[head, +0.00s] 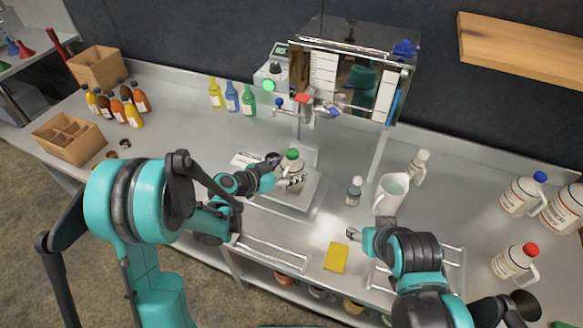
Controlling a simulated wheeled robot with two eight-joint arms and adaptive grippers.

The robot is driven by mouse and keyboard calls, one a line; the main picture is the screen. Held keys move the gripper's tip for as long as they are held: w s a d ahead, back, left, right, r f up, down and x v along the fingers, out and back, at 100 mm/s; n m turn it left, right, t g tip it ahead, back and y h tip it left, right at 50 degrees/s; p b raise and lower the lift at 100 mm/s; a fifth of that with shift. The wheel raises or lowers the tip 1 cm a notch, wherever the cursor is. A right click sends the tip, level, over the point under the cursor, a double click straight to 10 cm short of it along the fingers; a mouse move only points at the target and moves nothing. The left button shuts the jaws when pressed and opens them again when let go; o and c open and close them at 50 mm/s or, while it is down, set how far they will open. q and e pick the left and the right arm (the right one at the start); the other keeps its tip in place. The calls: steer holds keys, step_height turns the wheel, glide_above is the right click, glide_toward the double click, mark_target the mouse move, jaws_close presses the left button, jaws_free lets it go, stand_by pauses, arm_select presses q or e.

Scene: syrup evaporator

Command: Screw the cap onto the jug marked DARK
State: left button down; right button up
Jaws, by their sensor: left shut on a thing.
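A small jug with a green cap (291,154) on its top stands on a metal tray (285,207) at the middle of the counter. Its pale body (293,168) shows above my gripper; I cannot read its label. My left gripper (292,181) reaches in from the left and is shut on this jug, below the cap. The fingers hide part of its front. Whether the cap is tight cannot be told. My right gripper (352,234) is low over the counter by a yellow sponge, apart from the jug; its jaw opening is too small to tell.
A white pitcher (391,194), a small dark-capped bottle (354,192) and a white-capped bottle (419,167) stand right of the jug. A blue-capped jug (522,195) and a red-capped jug (513,262) are far right. A yellow sponge (336,258) lies in front. A metal evaporator (345,80) rises behind.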

arm_select(q)
steer(key=shift+f, duration=0.15)
steer(key=shift+c, duration=1.6)
jaws_free()
steer(key=shift+s+a+r, duration=0.1)
steer(key=shift+a+r, duration=0.05)
steer(key=shift+r, duration=0.35)
steer(key=p+v, duration=0.3)
steer(key=v, duration=0.8)
steer(key=shift+s+a, duration=0.2)
steer(key=shift+a, duration=0.1)
steer(key=shift+r, duration=0.1)
